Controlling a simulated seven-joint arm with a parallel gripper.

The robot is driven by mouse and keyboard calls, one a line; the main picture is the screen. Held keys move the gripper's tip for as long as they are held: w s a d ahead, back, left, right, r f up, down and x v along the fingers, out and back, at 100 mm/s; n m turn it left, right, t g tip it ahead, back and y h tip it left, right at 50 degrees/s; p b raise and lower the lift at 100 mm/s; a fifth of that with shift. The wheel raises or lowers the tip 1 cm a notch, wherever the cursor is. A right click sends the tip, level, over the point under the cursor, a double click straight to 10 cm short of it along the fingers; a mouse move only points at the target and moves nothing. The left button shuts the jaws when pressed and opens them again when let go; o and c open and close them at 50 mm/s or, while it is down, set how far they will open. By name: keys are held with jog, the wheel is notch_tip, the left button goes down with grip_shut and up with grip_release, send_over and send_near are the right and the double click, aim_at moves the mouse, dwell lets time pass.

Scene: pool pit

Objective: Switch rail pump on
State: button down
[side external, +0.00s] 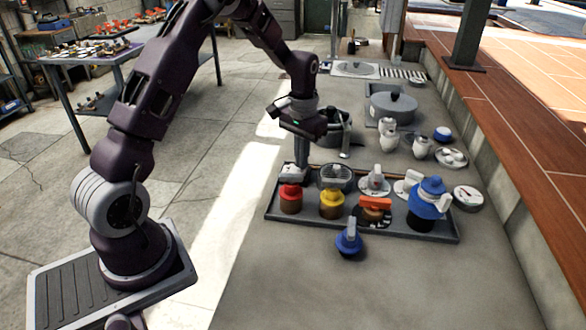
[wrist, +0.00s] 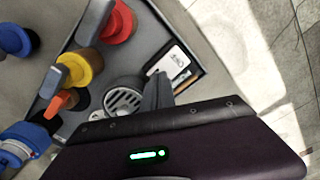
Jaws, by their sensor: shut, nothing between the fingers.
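A dark tray-like panel (side external: 345,229) on the counter holds several controls; no readable label marks one as the rail pump. A pale switch plate (side external: 291,178) sits at its back left corner; it also shows in the wrist view (wrist: 178,61) with a light face. My gripper (side external: 301,165) is shut and empty, pointing down right at this plate. In the wrist view my fingers (wrist: 157,92) are together beside it. I cannot tell whether they touch it, and the switch's position is unclear.
A red knob (side external: 290,195), yellow knob (side external: 331,204), round grille (side external: 336,175), orange handle (side external: 375,203) and blue-topped valve (side external: 428,200) crowd the panel. A blue-handled valve (side external: 349,240) stands in front. Pots and fittings stand behind.

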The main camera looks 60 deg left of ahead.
jog(key=shift+f, duration=0.4)
jog(key=shift+r, duration=3.5)
jog(key=s+d+r+m+t, duration=0.1)
jog(key=s+d+r+t, duration=0.2)
jog(key=s+d+r, duration=0.9)
jog(key=s+d+m+t, duration=0.1)
jog(key=s, duration=0.6)
jog(key=s+d+r+m+t, duration=0.1)
jog(key=s+d, duration=0.1)
jog(key=s, duration=0.5)
jog(key=shift+s+d+r+t, duration=0.25)
jog(key=shift+s+d+t, duration=0.05)
jog(key=shift+s, duration=0.05)
